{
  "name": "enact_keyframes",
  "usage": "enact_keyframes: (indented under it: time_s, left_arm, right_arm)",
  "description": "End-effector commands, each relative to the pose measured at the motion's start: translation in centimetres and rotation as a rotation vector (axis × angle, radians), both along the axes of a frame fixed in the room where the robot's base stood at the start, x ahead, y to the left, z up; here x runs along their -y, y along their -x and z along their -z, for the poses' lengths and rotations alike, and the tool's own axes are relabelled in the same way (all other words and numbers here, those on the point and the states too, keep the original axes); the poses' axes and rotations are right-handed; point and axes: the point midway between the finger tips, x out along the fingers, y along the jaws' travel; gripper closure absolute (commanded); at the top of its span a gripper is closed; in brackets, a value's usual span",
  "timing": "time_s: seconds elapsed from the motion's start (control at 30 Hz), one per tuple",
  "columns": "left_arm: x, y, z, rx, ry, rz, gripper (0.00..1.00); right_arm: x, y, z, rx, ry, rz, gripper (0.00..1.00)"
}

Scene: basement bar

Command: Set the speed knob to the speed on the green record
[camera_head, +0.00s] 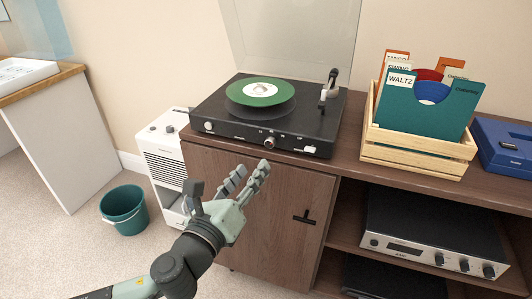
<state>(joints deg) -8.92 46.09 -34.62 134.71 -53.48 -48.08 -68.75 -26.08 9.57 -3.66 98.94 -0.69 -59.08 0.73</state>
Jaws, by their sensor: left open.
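A black turntable (310,124) sits on the wooden cabinet (345,160) with its clear lid (300,40) raised. The green record (281,94) with a white label lies on its platter. The label's print is too small to read. The knob (269,142) is a small silver dial at the middle of the turntable's front face. Its marks are too small to read. My left gripper (252,176) is open and empty, in front of the cabinet door, below and a little left of the knob, not touching it. My right gripper is not in view.
A wooden crate (415,150) of records in sleeves, one marked WALTZ, stands right of the turntable. A blue case (505,140) is at the far right. An amplifier (430,240) sits on the shelf below. A white appliance (165,160) and green bucket (124,208) stand left.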

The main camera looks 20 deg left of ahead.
Motion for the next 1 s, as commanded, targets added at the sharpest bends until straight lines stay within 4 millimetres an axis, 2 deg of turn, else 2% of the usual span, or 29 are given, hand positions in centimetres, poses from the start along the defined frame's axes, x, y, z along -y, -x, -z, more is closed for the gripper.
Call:
enact_keyframes:
  time_s: [0.13,0.4,0.53,0.7,0.9,0.93,1.0]
  left_arm:
    - [0.4,-0.9,-0.9,0.022,-0.030,0.011,0.59]
    - [0.8,-5.2,-0.9,0.020,-0.024,0.010,0.59]
    - [0.9,-6.7,-0.8,0.018,-0.025,0.008,0.59]
    - [1.0,-7.5,-0.7,0.017,-0.024,0.010,0.59]
    - [1.0,-7.6,-0.6,0.016,-0.024,0.009,0.59]
    - [1.0,-7.6,-0.6,0.016,-0.024,0.009,0.60]
    - [1.0,-7.5,-0.6,0.016,-0.023,0.009,0.69]
  right_arm:
    - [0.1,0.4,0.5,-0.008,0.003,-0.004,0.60]
    - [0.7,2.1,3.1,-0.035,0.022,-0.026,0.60]
    - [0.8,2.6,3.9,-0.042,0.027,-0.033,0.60]
    - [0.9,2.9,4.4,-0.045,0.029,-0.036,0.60]
    - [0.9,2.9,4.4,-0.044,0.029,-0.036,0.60]
    - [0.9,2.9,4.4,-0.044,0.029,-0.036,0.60]
    - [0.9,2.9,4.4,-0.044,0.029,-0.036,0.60]
